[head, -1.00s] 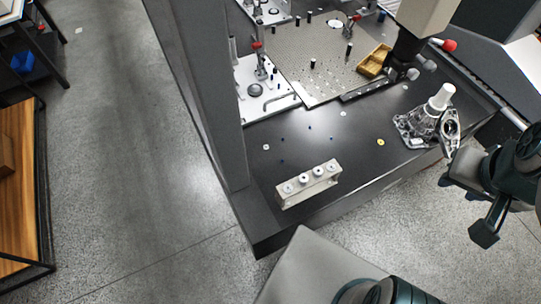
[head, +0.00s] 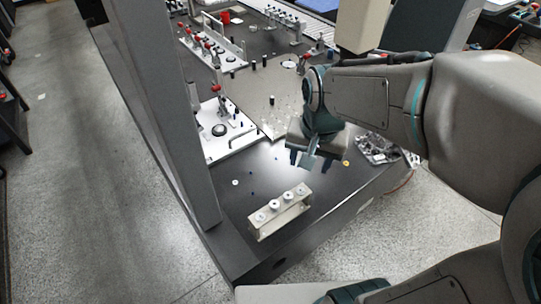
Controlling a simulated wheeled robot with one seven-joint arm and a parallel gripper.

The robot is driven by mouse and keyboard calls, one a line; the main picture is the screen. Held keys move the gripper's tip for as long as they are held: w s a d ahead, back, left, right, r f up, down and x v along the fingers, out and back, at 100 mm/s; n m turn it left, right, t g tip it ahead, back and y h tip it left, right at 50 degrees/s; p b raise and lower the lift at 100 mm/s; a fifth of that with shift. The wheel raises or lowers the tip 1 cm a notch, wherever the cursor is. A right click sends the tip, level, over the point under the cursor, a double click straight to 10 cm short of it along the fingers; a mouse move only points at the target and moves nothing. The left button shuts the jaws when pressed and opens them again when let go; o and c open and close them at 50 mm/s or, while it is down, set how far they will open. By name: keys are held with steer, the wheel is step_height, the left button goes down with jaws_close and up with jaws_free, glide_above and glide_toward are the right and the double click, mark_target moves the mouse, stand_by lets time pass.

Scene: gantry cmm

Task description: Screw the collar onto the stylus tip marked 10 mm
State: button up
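A pale grey rack (head: 277,219) stands at the front of the dark table, with several pale round-topped pieces along its top; I cannot read any 10 mm mark. These may be the stylus tips. A small white ring (head: 235,182) lies flat on the table behind the rack, and a yellow ring (head: 346,163) lies to the right; I cannot tell whether either is the collar. My gripper (head: 304,162) points down above the table, behind and right of the rack, apart from it. Its finger gap is unclear, and I see nothing held.
A metal casting (head: 378,148) sits at the table's right edge. A grey upright column (head: 165,110) rises at the left. White fixture plates (head: 222,136) with red-knobbed clamps lie behind. The table between rack and fixtures holds only small scattered parts.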

mark_target(275, 205)
steer(key=w+a+f+m+g+b, duration=0.1)
steer(key=w+a+f+m+b, duration=0.15)
steer(key=a+f, duration=0.2)
steer(key=w+a+f+m+g+b, duration=0.1)
steer(key=w+a+f, duration=0.2)
steer(key=f, duration=1.7)
steer(key=shift+s+d+p, duration=0.2)
steer(key=shift+d+p, duration=0.05)
steer(key=shift+p, duration=0.1)
steer(key=c, duration=1)
steer(key=shift+f+m, duration=0.1)
steer(key=shift+m, duration=0.65)
steer(key=m, duration=0.4)
steer(key=o, duration=1)
